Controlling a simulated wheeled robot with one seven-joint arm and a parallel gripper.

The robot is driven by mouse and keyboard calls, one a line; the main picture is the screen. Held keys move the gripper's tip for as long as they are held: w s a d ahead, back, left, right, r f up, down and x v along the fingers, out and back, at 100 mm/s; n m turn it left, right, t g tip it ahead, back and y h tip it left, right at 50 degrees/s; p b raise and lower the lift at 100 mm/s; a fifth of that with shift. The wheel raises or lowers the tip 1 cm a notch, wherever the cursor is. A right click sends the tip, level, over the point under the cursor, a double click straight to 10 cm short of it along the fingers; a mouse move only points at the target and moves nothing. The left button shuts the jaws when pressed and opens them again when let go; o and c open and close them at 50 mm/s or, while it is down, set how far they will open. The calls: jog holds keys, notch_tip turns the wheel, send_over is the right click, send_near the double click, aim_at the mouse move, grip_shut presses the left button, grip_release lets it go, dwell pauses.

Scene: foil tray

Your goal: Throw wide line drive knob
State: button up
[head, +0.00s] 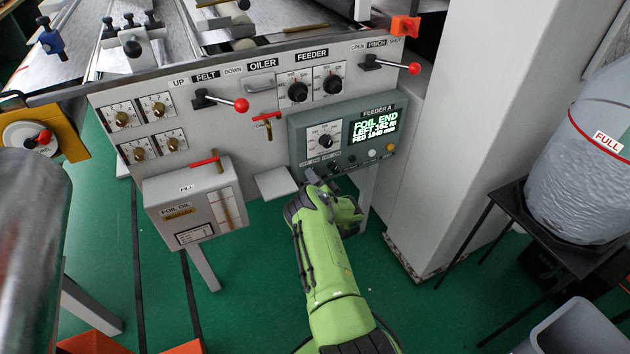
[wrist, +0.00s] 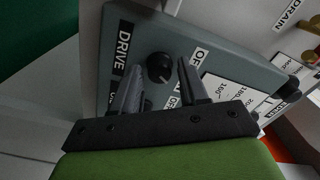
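A small round black knob (wrist: 159,66) sits on the grey-green control box beside the DRIVE label (wrist: 122,47) in the wrist view. Lettering that starts with OF is on its other side, partly hidden by a finger. My gripper (wrist: 157,75) is open, with one finger on each side of the knob. The knob lies between the fingertips; I cannot tell whether they touch it. In the head view my gripper (head: 316,182) is at the lower left edge of the FEEDER A control box (head: 300,140), and the drive knob cannot be made out clearly there.
The box carries a larger dial (head: 325,141), a lit display (head: 375,123) and several small buttons. A red-tipped lever (head: 240,104) and a foil oil box (head: 190,205) stand to the left. A pale column (head: 445,140) is to the right. Green floor lies open below.

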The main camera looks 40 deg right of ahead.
jog(key=c, duration=0.7)
jog(key=shift+c, duration=0.2)
jog(key=shift+n, duration=0.3)
jog(key=n+p, duration=0.2)
jog(key=n, duration=0.9)
jog(key=shift+f, duration=0.15)
jog(key=shift+n, duration=0.4)
jog(key=o, duration=1.1)
jog(key=shift+c, duration=0.2)
